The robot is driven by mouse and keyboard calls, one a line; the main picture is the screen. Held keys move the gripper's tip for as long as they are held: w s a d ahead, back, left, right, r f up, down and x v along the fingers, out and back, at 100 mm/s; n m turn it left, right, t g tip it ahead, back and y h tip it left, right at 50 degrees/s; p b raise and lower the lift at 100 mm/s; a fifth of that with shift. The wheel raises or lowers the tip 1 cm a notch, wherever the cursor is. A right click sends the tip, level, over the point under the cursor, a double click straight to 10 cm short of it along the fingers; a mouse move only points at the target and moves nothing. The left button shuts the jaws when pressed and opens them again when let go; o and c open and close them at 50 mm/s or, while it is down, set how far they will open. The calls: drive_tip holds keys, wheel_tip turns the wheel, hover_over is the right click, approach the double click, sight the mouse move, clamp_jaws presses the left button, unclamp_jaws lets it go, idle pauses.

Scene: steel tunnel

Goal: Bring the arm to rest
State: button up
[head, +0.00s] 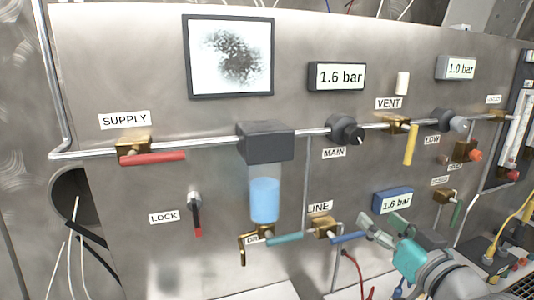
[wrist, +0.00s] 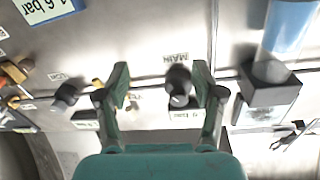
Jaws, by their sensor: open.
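My gripper (head: 384,224) is at the lower right of the head view, in front of the panel (head: 225,190). It has green fingers and is open, with nothing visible between its fingertips. It lies just below the blue-framed 1.6 bar display (head: 393,200) and close to the blue lever (head: 350,237). In the wrist view its two fingers (wrist: 160,78) stand apart, and the picture is upside down. The black MAIN knob (wrist: 178,86) shows beyond the gap, nearer the right finger. I cannot tell whether the gripper touches anything.
The filter with blue liquid (head: 265,198) hangs left of my gripper. A teal lever (head: 285,239), a yellow VENT lever (head: 410,145) and a red SUPPLY lever (head: 153,158) stick out from the panel. A red cable (head: 355,268) hangs below. Yellow-cabled fittings (head: 500,250) stand at right.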

drive_tip(key=s+a+f+m+h, duration=0.1)
drive_tip(key=s+f, duration=0.4)
drive_tip(key=f, duration=0.4)
drive_tip(key=s+f+m+g+h, duration=0.1)
drive_tip(key=s+f+h, duration=0.1)
drive_tip(key=s+f, duration=0.5)
drive_tip(key=s+a+f+m+h, duration=0.1)
drive_tip(key=s+f, duration=0.2)
drive_tip(key=f, duration=0.8)
drive_tip(key=s+a+f+n+g, duration=0.1)
drive_tip(key=s+f, duration=0.2)
drive_tip(key=s, duration=1.1)
drive_tip(key=s+f+n, duration=0.1)
drive_tip(key=s+f, duration=0.2)
drive_tip(key=s, duration=1.1)
drive_tip(key=shift+a+g, duration=0.4)
